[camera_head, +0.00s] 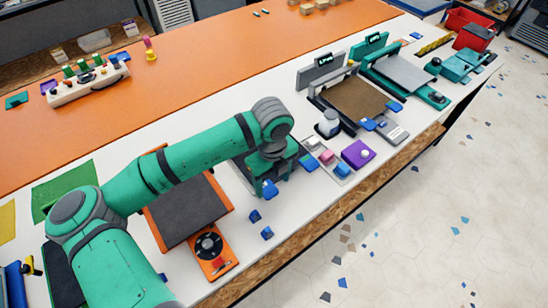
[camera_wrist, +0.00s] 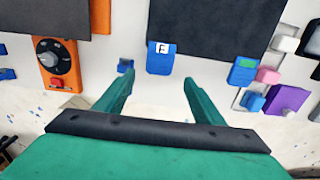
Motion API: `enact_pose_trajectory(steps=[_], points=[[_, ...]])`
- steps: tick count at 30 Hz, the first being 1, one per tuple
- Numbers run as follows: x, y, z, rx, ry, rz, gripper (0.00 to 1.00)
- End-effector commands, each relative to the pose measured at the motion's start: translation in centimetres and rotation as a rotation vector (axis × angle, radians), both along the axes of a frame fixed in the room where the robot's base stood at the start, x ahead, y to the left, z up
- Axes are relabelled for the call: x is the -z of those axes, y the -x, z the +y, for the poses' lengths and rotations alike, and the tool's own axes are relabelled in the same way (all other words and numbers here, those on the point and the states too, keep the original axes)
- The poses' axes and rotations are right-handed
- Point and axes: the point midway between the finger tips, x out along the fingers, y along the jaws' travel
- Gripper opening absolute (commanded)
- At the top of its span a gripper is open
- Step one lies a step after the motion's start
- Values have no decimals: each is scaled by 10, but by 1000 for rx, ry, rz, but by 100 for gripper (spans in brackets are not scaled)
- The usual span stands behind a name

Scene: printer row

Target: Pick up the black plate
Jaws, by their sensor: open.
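A black plate (camera_wrist: 222,28) with a blue tab marked F (camera_wrist: 162,58) fills the upper middle of the wrist view. In the head view my arm hides most of that spot, and a blue tab (camera_head: 269,189) shows by my gripper. My gripper (camera_wrist: 158,80) is open and empty, its two teal fingers apart. In the picture the tab lies just beyond the fingertips, roughly in line with the gap; I cannot tell the height between them. A second dark plate (camera_head: 188,212) lies on the orange printer, also at the wrist view's upper left.
The orange printer's dial panel (camera_head: 209,246) is left of my gripper. Small blue parts (camera_head: 267,233) lie near the front edge. A tray of coloured blocks (camera_head: 327,157) and a purple block (camera_head: 358,154) stand to the right. A brown plate (camera_head: 358,101) lies beyond.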

Motion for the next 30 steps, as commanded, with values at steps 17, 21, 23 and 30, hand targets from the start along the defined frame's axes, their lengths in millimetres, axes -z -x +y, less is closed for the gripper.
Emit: enact_pose_trajectory(steps=[17, 21, 23, 30], points=[[46, 1, -2, 9, 1, -1, 62], [46, 1, -2, 8, 1, -1, 43], [46, 1, -2, 8, 1, -1, 29], [46, 1, -2, 7, 1, -1, 0]])
